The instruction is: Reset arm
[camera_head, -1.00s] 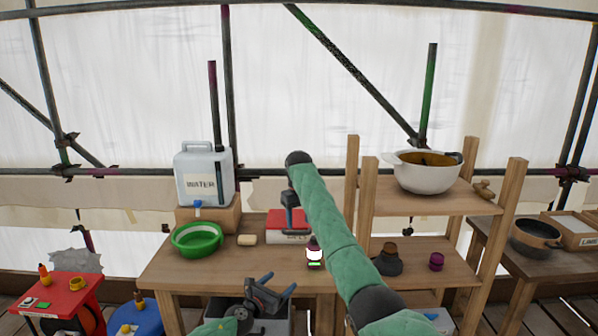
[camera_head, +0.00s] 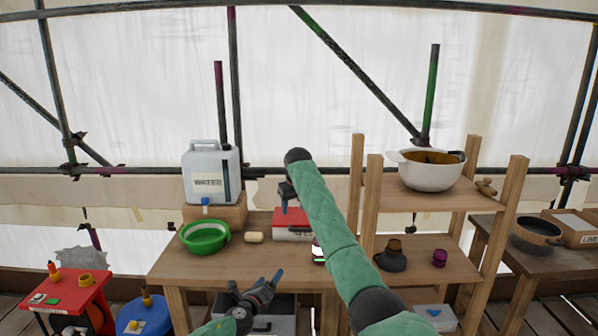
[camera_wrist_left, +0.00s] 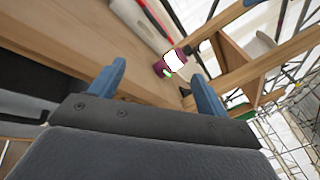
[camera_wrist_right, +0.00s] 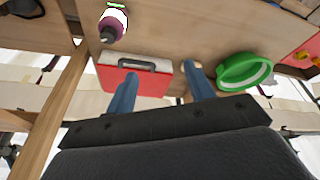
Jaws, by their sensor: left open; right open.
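My left gripper (camera_head: 268,285) is low in the head view, in front of the near edge of the wooden bench (camera_head: 185,265). In the left wrist view its two blue fingers (camera_wrist_left: 157,88) stand apart with nothing between them. My right gripper (camera_head: 285,192) is raised above the bench at the end of the green-sleeved arm, over the red and white box (camera_head: 290,226). In the right wrist view its fingers (camera_wrist_right: 162,88) are also apart and empty. My right arm partly hides the bench and a purple bottle with a white label (camera_head: 318,252).
A water jug (camera_head: 210,172), green basin (camera_head: 204,237) and small pale block (camera_head: 254,237) are at the bench's left. A shelf at right holds a white pot (camera_head: 428,172), dark jar (camera_head: 391,258) and purple cup (camera_head: 439,258). A grey crate (camera_head: 280,322) is below the left gripper.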

